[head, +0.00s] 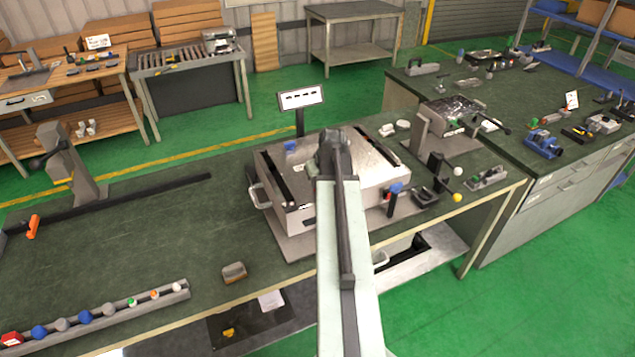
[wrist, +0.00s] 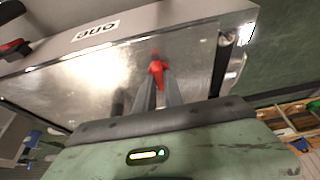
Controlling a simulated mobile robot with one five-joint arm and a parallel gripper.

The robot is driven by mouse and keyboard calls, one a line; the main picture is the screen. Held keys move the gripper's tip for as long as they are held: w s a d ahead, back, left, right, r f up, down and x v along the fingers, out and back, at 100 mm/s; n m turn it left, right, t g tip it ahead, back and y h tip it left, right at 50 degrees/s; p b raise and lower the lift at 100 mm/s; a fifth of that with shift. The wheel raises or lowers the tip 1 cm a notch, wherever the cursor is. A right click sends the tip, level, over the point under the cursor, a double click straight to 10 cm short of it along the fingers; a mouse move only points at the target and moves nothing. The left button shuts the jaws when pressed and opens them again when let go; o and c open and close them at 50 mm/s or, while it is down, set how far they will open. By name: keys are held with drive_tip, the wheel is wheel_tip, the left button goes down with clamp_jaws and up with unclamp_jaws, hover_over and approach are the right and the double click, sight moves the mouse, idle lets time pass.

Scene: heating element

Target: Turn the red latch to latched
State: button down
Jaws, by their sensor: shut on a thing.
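The red latch (wrist: 157,70) shows in the wrist view, on a shiny metal face of a box. It sits between the tips of my gripper (wrist: 157,88), whose two grey fingers are closed on it. In the head view my arm reaches over the metal box (head: 378,182) on the bench, and its links hide the latch and the fingertips there. The box face (wrist: 80,85) also fills much of the wrist view, with a white label (wrist: 96,30) above.
A blue-topped part (head: 396,189) stands right of the box. A small sign (head: 301,97) stands behind it. A grey-brown block (head: 234,272) and a rail of coloured knobs (head: 100,319) lie to the left. The bench between has free room.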

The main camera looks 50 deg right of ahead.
idle(0.4)
drive_tip(key=c, duration=1.4)
unclamp_jaws()
drive_tip(key=shift+c, duration=0.2)
drive_tip(key=shift+r, duration=0.1)
drive_tip(key=p+v, duration=0.7)
drive_tip(key=shift+r, duration=0.25)
drive_tip(key=shift+s, duration=0.1)
